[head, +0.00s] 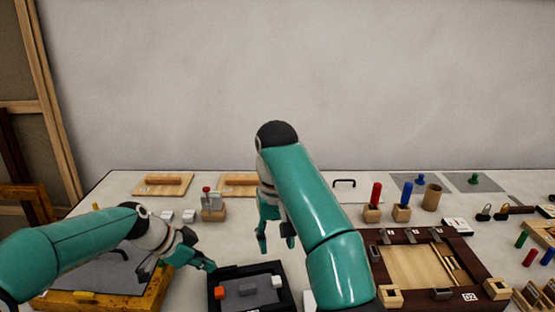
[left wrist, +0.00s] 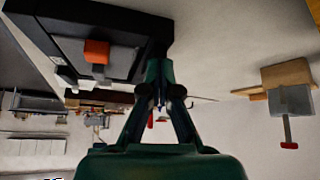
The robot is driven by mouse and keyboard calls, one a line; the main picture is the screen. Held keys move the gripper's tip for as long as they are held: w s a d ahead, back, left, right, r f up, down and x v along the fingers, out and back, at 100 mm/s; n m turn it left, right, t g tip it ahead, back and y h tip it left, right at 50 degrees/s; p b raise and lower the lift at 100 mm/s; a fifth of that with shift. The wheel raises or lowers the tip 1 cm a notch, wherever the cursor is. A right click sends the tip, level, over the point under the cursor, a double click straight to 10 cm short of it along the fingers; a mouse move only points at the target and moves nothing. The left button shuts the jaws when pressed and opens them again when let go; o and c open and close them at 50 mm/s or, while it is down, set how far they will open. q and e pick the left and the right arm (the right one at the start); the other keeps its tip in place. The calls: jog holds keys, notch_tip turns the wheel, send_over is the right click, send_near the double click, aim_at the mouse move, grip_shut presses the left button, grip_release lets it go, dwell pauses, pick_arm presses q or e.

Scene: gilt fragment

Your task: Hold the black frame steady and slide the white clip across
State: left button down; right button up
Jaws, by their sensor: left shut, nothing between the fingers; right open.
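The black frame (head: 245,268) lies on the table at the bottom centre of the head view. Inside it are an orange block (head: 220,293), a grey block and a small white piece (head: 277,281), which looks like the white clip. My left gripper (head: 211,266) is shut and empty, its tips close to the frame's far left corner; contact is unclear. In the left wrist view the frame (left wrist: 156,48) and orange block (left wrist: 97,51) show at upper left, beside my left fingertips (left wrist: 161,96). My right gripper (head: 276,243) is open and empty, above the table behind the frame.
A dark wooden tray (head: 470,268) stands right of my right arm. A gilt frame (head: 155,293) lies at left. A wooden block with a red-topped piece (head: 213,205) stands behind my left gripper. Red and blue pegs (head: 376,193) stand at back right.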

pick_arm(q)
jog(key=shift+r, duration=2.95)
jog(key=v, duration=1.2)
jog(key=shift+a+f, duration=0.1)
jog(key=shift+f, duration=0.1)
